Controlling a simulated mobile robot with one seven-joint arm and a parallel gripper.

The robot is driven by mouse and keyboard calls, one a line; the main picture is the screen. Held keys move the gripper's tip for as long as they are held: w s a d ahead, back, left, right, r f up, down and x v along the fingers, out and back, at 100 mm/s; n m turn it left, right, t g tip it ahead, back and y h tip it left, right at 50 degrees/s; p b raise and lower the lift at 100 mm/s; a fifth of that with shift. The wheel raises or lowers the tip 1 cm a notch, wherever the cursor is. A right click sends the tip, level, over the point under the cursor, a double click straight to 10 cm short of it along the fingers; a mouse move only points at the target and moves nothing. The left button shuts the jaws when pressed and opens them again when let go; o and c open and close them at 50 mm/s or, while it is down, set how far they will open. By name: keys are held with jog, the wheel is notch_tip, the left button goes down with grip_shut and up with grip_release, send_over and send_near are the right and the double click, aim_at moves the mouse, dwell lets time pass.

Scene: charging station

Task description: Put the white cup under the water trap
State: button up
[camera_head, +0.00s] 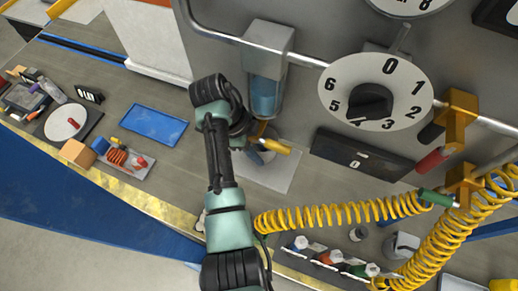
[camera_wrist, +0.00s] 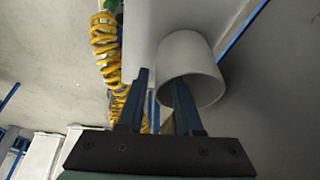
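The white cup (camera_wrist: 190,65) shows in the wrist view with its open end towards my gripper (camera_wrist: 160,80). One finger reaches into the cup's mouth and the other is outside its wall. A gap shows between the outer finger and the cup's rim, so the fingers look apart. In the head view the water trap (camera_head: 266,92), a metal block with a blue bowl, hangs on the wall pipe. My gripper (camera_head: 262,153) is just below it, largely hidden by my arm. I cannot make out the cup clearly there.
A light pad (camera_head: 278,174) lies on the bench below the trap. A yellow coiled hose (camera_head: 340,212) runs to the right. A dial (camera_head: 376,92) and a dark numbered box (camera_head: 360,156) are to the trap's right. A blue tray (camera_head: 154,124) lies left of my arm.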

jog(key=p+v, duration=0.4)
jog(key=v, duration=0.8)
